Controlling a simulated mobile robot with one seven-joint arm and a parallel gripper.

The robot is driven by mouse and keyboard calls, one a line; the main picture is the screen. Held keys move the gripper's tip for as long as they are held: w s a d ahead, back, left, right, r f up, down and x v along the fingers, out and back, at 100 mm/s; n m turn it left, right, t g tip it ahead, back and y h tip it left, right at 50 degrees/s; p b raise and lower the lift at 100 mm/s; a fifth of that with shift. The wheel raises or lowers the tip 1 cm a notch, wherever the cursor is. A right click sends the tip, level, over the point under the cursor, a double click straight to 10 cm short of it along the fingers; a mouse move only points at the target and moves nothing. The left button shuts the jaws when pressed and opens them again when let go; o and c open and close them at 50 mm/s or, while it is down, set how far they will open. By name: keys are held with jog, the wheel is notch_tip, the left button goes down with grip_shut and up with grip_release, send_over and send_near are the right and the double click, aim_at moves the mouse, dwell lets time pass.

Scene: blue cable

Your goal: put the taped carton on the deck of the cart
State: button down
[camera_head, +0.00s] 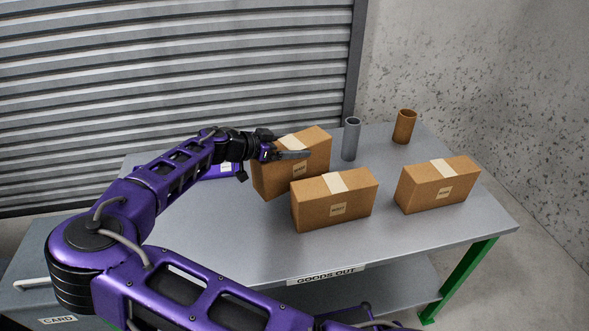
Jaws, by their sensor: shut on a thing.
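My gripper (296,152) is shut on a brown carton (291,174) with a pale tape strip over its top, at the back middle of the grey table (200,235). One dark finger lies along the carton's near upper side; the other finger is hidden. The carton's lower right part is hidden behind a second taped carton (335,205). I cannot tell whether the held carton touches the table. A third taped carton (438,186) stands to the right. No cart deck can be made out for sure.
A grey tube (351,140) and a brown cup-like cylinder (404,127) stand at the back. The table has green legs, a "GOODS OUT" label (326,275) and a lower shelf (395,285). A grey unit with a white handle (31,282) is at lower left. The table's front right is clear.

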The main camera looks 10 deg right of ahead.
jog(key=shift+f, duration=3.05)
jog(key=shift+f+b, duration=0.15)
jog(key=shift+b, duration=0.2)
grip_release()
